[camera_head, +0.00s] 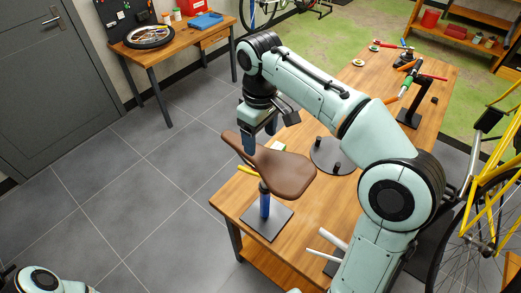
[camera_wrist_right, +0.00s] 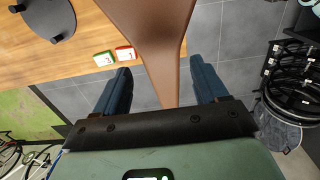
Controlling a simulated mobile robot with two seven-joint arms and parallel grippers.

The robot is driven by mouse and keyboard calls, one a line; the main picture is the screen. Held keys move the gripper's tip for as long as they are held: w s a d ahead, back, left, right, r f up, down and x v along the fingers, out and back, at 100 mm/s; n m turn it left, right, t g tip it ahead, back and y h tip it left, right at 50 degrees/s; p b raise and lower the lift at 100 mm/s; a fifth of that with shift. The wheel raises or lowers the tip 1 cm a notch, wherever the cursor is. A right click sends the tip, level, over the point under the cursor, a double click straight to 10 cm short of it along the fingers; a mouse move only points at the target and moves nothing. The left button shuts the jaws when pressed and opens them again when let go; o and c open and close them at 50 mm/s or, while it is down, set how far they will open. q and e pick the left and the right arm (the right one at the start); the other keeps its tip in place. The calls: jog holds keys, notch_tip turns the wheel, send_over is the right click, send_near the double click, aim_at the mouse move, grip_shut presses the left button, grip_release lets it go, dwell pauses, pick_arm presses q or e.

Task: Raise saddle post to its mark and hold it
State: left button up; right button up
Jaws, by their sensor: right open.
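The brown saddle (camera_head: 284,170) sits on top of its post (camera_head: 264,203), which stands upright in a dark square base (camera_head: 268,224) at the near left corner of the workbench. My right gripper (camera_head: 260,136) is open above the narrow end of the saddle. In the right wrist view the saddle (camera_wrist_right: 155,35) runs between the two blue fingers (camera_wrist_right: 161,85), with a visible gap on both sides. The post is hidden there, and I cannot make out its mark in either view. My left arm shows only at the bottom left corner of the head view; its gripper is out of frame.
A yellow bicycle (camera_head: 490,185) stands at the right. Grey floor (camera_head: 130,215) is clear at the left.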

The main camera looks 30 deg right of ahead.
aim_at(261, 154)
notch_tip(261, 154, down, 10)
jog(key=shift+s+r+b, duration=0.1)
jog(key=shift+b, duration=0.45)
pick_arm(q)
jog(key=shift+s+f, duration=0.7)
jog(key=shift+s, duration=0.15)
pick_arm(e)
jog(key=shift+f, duration=0.35)
